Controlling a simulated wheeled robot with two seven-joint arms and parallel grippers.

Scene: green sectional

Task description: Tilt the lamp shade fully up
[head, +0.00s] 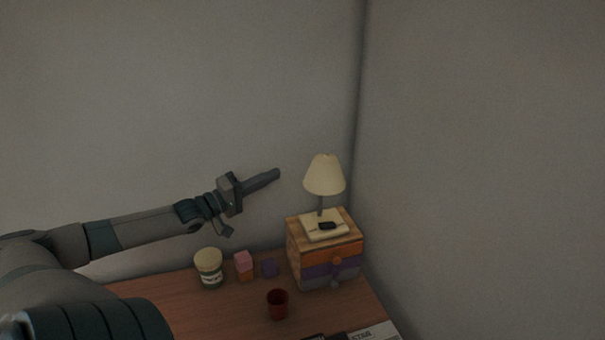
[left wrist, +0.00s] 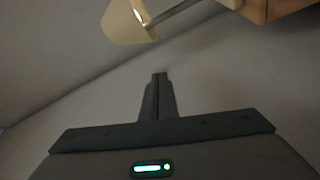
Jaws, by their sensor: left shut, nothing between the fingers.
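The lamp shade (head: 324,175) is cream and cone-shaped, on a thin dark post (head: 320,205) with a square cream base (head: 326,226). The lamp stands on a small wooden drawer box in the corner. In the head view the shade looks close to upright. The shade also shows at the top of the left wrist view (left wrist: 126,22), with the post running off to the upper right. My left gripper (head: 277,173) is shut and empty. Its tip is left of the shade, about level with it and apart from it in the picture. My right gripper is not in view.
The drawer box (head: 307,258) has orange, purple and grey drawers. Left of it on the wooden table (head: 235,310) are a lidded jar (head: 208,268), pink and orange blocks (head: 243,266), a purple object (head: 269,267) and a red cup (head: 277,304). Walls close in behind and right.

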